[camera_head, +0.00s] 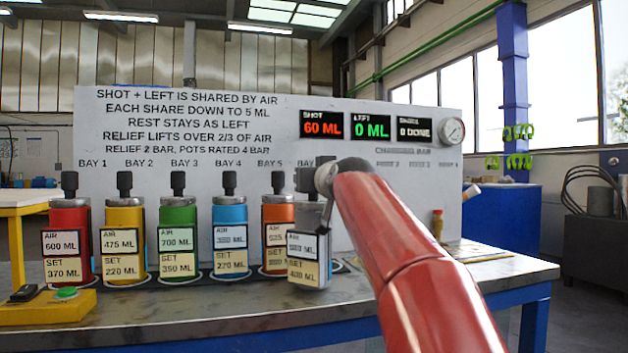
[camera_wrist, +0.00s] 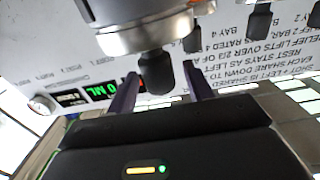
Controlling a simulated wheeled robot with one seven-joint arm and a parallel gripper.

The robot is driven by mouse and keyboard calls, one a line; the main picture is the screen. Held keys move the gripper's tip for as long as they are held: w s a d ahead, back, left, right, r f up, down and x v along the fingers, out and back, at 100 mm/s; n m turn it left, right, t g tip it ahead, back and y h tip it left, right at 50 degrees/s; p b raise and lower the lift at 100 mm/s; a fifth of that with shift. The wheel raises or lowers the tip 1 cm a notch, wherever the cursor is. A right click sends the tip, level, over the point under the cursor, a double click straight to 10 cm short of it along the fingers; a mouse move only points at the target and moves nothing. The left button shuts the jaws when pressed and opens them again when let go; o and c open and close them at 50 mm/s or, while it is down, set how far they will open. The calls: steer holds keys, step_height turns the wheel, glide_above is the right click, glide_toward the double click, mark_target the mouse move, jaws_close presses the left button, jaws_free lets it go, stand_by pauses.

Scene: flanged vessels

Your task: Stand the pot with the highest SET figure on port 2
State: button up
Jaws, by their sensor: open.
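A grey pot (camera_head: 307,258) with a black knob is at bay 6, slightly tilted and forward of the row. Its SET label is blurred, about 400 or 430 ML. The other SET labels read 370 on the red pot (camera_head: 70,215), 220 on yellow (camera_head: 125,215), 350 on green (camera_head: 178,215) and 270 on blue (camera_head: 229,213). The orange pot's (camera_head: 277,212) figure is partly covered. In the wrist view my gripper (camera_wrist: 158,88) is open, its fingers on either side of a pot's black knob (camera_wrist: 154,72). Port 2 is hidden behind my arm.
The panel (camera_head: 200,110) behind shows SHOT 60 ML, LEFT 0 ML and 0 DONE, with a gauge (camera_head: 452,131) at right. A yellow box with a green button (camera_head: 66,293) sits front left. The table's front strip (camera_head: 200,320) is clear.

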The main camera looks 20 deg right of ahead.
steer(key=s+b, duration=0.4)
steer(key=s, duration=0.8)
steer(key=s+a+f+g, duration=0.1)
steer(key=s+f+g, duration=0.1)
steer(key=f, duration=0.6)
steer(key=s+a+f+g, duration=0.2)
steer(key=s+f, duration=0.3)
steer(key=f, duration=0.3)
steer(key=s+a+f+g, duration=0.2)
steer(key=s+f, duration=0.1)
steer(key=f, duration=0.5)
steer(key=shift+s+a+f+g+y, duration=0.25)
steer(key=shift+s+f+g+y, duration=0.05)
steer(key=shift+s+y, duration=0.1)
steer(key=shift+o, duration=0.4)
steer(key=s+f+g, duration=0.3)
steer(key=s+f, duration=0.4)
steer(key=f, duration=0.4)
steer(key=s+f+g, duration=0.2)
steer(key=s+f, duration=0.6)
steer(key=f, duration=0.3)
steer(key=shift+s+a+f+g+h, duration=0.25)
steer(key=shift+s+g+h, duration=0.05)
steer(key=shift+g+h, duration=0.1)
